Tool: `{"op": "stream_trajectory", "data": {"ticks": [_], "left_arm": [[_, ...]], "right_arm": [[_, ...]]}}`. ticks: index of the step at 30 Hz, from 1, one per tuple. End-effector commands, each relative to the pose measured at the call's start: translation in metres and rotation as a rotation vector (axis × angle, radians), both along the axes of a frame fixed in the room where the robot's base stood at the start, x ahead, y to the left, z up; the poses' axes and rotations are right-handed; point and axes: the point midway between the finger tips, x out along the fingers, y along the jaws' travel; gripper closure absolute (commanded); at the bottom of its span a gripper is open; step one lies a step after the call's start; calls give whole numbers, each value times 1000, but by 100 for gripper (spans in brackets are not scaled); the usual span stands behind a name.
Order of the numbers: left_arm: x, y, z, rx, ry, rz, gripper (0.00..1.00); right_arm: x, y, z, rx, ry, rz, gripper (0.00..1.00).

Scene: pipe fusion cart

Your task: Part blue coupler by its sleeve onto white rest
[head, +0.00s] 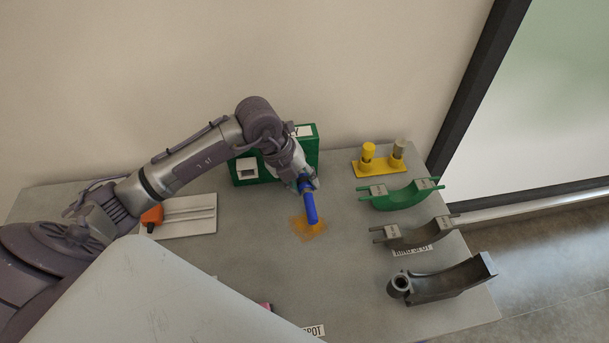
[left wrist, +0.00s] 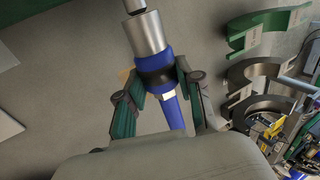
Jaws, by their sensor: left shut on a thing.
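The blue coupler (head: 312,210) is in my left gripper (head: 307,186), near the middle of the bench. In the left wrist view the coupler (left wrist: 172,112) has a grey metal end, a blue body and a black sleeve band (left wrist: 155,74). The fingers of my left gripper (left wrist: 158,72) close on it from both sides around the band. I cannot tell whether it touches the bench. A pale flat plate with a raised rail (head: 190,212), likely the white rest, lies on the left of the bench, partly behind my arm. My right gripper is not in view.
A green box (head: 245,179) stands behind the gripper. A yellow stand with two posts (head: 374,167), a green cradle (head: 405,197), a grey cradle (head: 415,236) and a dark curved part (head: 450,283) line the right side. An orange patch (head: 308,228) marks the bench (head: 240,260).

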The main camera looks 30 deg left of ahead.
Motion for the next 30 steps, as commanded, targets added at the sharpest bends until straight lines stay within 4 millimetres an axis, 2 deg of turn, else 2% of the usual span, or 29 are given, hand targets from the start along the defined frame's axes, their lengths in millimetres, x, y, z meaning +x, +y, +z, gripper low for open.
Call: {"op": "stream_trajectory", "data": {"ticks": [21, 30], "left_arm": [[-22, -17, 1, 0, 0, -1, 100], [-24, -18, 0, -1, -1, 0, 100]], "right_arm": [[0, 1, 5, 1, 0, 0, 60], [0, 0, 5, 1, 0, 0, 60]]}}
